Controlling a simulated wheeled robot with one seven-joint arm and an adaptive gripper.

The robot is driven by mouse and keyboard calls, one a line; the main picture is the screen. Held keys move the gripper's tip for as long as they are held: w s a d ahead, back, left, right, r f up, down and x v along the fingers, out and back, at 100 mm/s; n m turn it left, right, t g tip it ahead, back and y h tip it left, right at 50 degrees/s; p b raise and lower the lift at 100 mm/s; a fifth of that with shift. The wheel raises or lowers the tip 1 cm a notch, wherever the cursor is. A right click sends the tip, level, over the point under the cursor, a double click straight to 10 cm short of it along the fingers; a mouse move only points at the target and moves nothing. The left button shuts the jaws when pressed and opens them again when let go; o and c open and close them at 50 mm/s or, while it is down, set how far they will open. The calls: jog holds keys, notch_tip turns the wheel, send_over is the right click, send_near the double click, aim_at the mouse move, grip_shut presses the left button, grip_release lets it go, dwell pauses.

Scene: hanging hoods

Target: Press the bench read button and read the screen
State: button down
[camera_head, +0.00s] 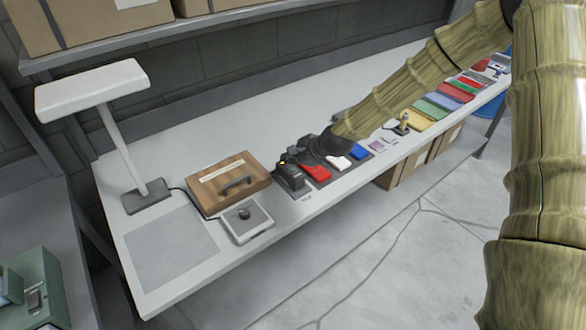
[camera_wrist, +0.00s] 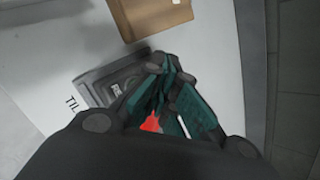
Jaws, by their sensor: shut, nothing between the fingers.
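A small dark grey bench device (camera_head: 291,180) stands on the white bench, just right of a brown wooden case. In the wrist view the device (camera_wrist: 97,84) shows a dark panel with a small lettered label, too blurred to read for sure. My gripper (camera_head: 288,160) is shut and empty, with its fingertips over or at the device's back edge. In the wrist view my gripper's teal fingers (camera_wrist: 164,66) are together and cover part of the device. I cannot tell whether they touch it. The button and any screen reading are not clear.
The brown case (camera_head: 226,183) and a white box with a knob (camera_head: 247,222) stand left of the device. A lamp (camera_head: 146,193) stands farther left. Red (camera_head: 316,173), white and blue pieces lie close on the right. Bare bench lies behind the case.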

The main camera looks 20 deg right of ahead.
aim_at(291, 171)
notch_tip(291, 171, up, 4)
jog(key=shift+f+p, duration=0.1)
jog(key=shift+p, duration=0.9)
